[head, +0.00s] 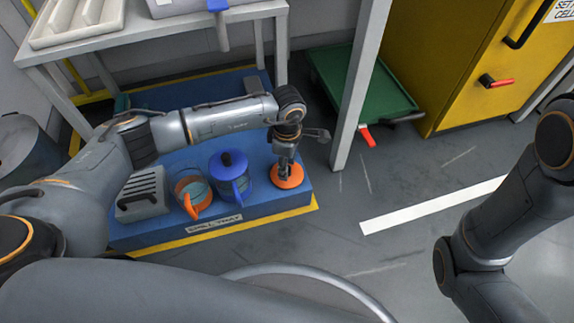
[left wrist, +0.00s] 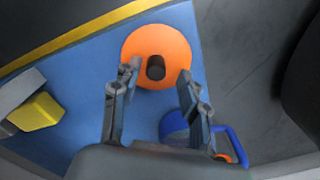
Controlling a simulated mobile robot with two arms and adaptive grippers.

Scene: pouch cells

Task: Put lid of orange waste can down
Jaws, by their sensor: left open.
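The orange lid (head: 287,179) lies flat on the right end of the blue spill tray (head: 262,205), apart from the can. It also shows in the left wrist view (left wrist: 140,42), with a dark knob (left wrist: 156,68) at its middle. My left gripper (head: 286,160) points down right over the lid. In the left wrist view its open fingers (left wrist: 157,76) stand on either side of the knob, with gaps visible. The orange waste can (head: 190,190) stands uncovered on the tray to the left. My right gripper is out of view; only its arm shows at right.
A blue can (head: 231,180) with its lid on stands between the orange can and the lid. A grey slotted container (head: 143,193) is at the tray's left. A white table leg (head: 356,90) and a green cart (head: 350,85) are behind. Floor to the right is clear.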

